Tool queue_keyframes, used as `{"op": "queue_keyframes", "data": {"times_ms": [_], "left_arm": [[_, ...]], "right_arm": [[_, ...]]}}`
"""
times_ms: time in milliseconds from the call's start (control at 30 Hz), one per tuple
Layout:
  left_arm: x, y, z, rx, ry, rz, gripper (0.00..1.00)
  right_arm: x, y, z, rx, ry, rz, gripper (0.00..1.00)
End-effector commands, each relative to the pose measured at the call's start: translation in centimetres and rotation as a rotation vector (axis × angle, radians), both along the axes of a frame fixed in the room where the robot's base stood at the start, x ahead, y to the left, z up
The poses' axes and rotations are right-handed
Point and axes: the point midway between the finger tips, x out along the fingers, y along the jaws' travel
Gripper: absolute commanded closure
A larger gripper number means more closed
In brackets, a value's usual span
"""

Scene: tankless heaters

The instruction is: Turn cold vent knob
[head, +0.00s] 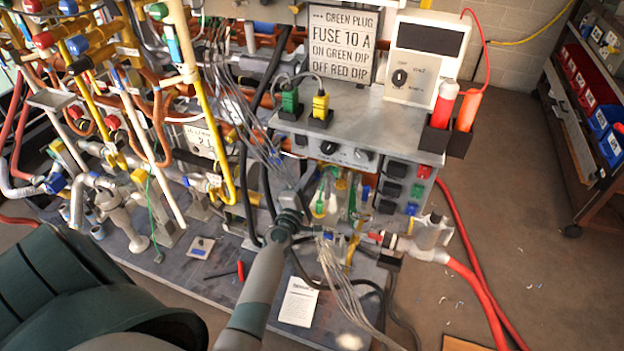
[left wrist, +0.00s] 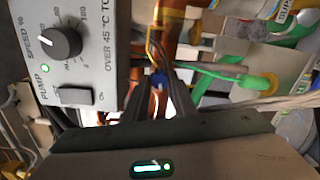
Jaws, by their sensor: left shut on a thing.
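My left gripper (head: 303,184) reaches in among the pipes and wires beside the grey control cabinet in the head view. In the left wrist view its two dark fingers (left wrist: 158,100) are close together, shut on a small blue knob (left wrist: 158,80) in front of a copper pipe. Only a small part of the blue knob shows between the fingertips; its label, if any, is hidden. In the head view I cannot make out this knob behind the gripper and wires. My right gripper is not in view.
A pump panel (left wrist: 85,60) with a black speed dial is close to the left of the fingers. A green hose fitting (left wrist: 262,85) lies to the right. The grey control cabinet (head: 385,125) and dense pipework crowd the arm. Red hoses (head: 475,270) run over the floor at right.

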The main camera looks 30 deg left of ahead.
Motion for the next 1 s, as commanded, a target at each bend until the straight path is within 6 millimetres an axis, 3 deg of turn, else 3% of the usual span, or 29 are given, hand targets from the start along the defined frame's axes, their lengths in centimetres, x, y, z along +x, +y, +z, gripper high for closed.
{"op": "queue_keyframes", "data": {"times_ms": [500, 1000], "left_arm": [[0.06, 0.1, 0.05, -0.343, -0.085, 0.002, 0.98], [0.06, 0.1, 0.03, -0.385, -0.096, 0.003, 0.98]], "right_arm": [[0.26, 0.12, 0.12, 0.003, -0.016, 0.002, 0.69], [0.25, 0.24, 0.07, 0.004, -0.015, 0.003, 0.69]]}}
